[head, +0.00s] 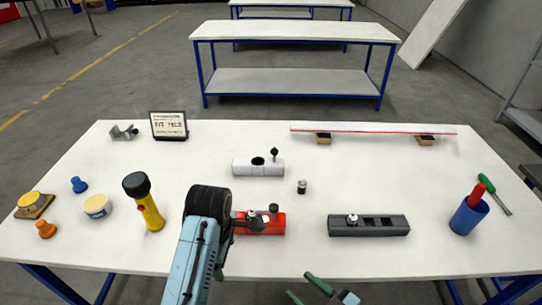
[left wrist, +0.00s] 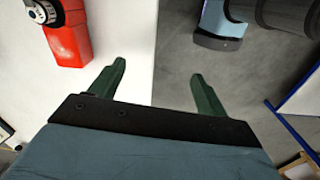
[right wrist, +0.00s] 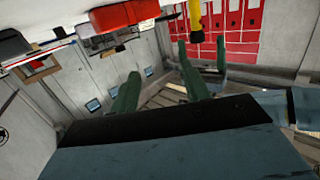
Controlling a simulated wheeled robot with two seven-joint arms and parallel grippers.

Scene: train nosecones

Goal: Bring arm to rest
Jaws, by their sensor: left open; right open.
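My right gripper (head: 299,285) is open and empty at the table's front edge, its green fingers pointing left; its fingers (right wrist: 158,60) also show in the right wrist view. My left arm (head: 200,250) reaches over the front edge, with its black joint in front of the red block (head: 266,223). My left gripper (left wrist: 158,70) is open and empty in the left wrist view, with the red block (left wrist: 66,40) at the upper left. In the head view its fingers cannot be made out.
A white block (head: 258,167) and a dark grey block (head: 368,225) lie on the white table (head: 300,260). A yellow flashlight (head: 147,205) stands left of my arm. A blue cup (head: 467,217) stands at the right. Floor shows beyond the table edge in the left wrist view.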

